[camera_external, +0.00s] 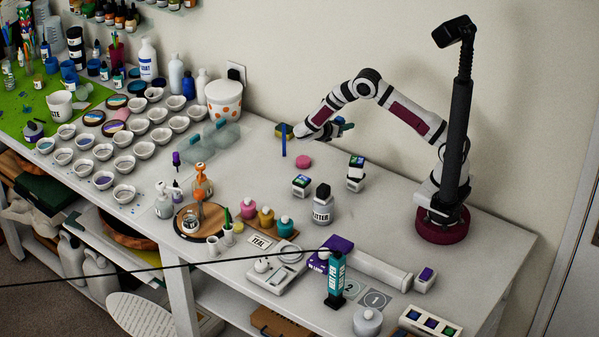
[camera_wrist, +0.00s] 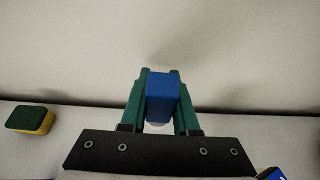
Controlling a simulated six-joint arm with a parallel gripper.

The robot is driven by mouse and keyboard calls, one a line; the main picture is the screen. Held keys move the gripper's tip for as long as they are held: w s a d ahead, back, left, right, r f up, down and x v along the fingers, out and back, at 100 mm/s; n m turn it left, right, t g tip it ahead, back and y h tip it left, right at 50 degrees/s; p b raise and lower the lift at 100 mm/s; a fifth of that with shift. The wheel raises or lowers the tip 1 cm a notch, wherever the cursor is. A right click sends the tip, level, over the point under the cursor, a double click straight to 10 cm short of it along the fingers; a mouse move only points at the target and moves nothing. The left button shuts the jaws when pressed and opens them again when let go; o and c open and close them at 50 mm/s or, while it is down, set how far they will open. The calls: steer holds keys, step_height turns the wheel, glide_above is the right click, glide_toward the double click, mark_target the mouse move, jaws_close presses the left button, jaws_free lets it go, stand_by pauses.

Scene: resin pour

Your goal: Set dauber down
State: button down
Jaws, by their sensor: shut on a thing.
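The dauber (camera_wrist: 162,97) shows as a blue block between the two green fingers of my gripper (camera_wrist: 160,78) in the wrist view. My gripper is shut on it. A pale part shows just below the blue block. In the external view my gripper (camera_external: 344,126) is over the back part of the table, near the wall. The dauber is small and mostly hidden there, and I cannot tell whether it touches the table.
A yellow and green sponge (camera_wrist: 31,119) lies to the left, with an upright blue stick (camera_external: 284,140) close by in the external view. Bare table lies towards the right.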

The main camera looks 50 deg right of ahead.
step_height(320, 180, up, 5)
steer(key=shift+r, duration=0.2)
steer(key=n+t+y, duration=0.8)
steer(key=n+t, duration=0.5)
steer(key=n, duration=0.1)
glide_above(255, 159)
step_height(255, 159, down, 15)
steer(key=shift+r, duration=0.2)
steer(key=shift+f, duration=0.3)
steer(key=c, duration=0.7)
jaws_free()
steer(key=shift+f, duration=0.15)
steer(key=shift+o, duration=0.2)
